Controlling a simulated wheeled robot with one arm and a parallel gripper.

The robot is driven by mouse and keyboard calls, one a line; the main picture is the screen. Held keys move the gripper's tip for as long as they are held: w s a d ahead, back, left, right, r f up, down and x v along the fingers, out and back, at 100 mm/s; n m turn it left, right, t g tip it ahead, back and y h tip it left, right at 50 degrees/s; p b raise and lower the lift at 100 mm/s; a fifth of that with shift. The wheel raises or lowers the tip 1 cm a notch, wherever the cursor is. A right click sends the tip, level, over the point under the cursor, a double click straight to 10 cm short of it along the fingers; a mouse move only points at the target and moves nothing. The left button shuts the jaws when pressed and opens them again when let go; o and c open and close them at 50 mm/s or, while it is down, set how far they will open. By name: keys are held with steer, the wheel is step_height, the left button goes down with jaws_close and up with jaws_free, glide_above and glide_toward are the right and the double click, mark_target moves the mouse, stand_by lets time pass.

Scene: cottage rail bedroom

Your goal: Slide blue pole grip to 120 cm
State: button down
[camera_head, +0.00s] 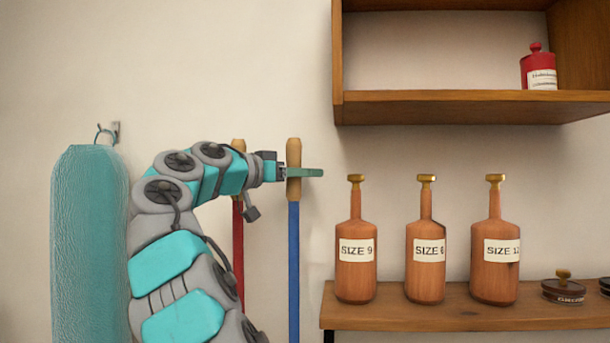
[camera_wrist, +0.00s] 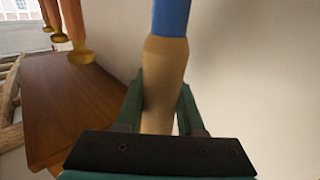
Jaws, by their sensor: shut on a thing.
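The blue pole (camera_head: 294,270) stands upright against the wall, with a tan wooden grip (camera_head: 293,152) at its upper end. No centimetre marks are visible on the pole. The pole's lower end is out of view.
A red pole (camera_head: 238,240) with a tan grip stands just left, partly behind my arm. A wooden shelf (camera_head: 430,318) with several labelled wooden bottles (camera_head: 356,262) is to the right. A wall cabinet (camera_head: 470,108) hangs above. A teal padded thing (camera_head: 88,240) hangs at left.

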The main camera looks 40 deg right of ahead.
steer(key=c, duration=0.5)
jaws_free()
steer(key=shift+w+a, duration=0.15)
steer(key=shift+a, duration=1.8)
steer(key=shift+w+a, duration=0.1)
steer(key=shift+a, duration=1.85)
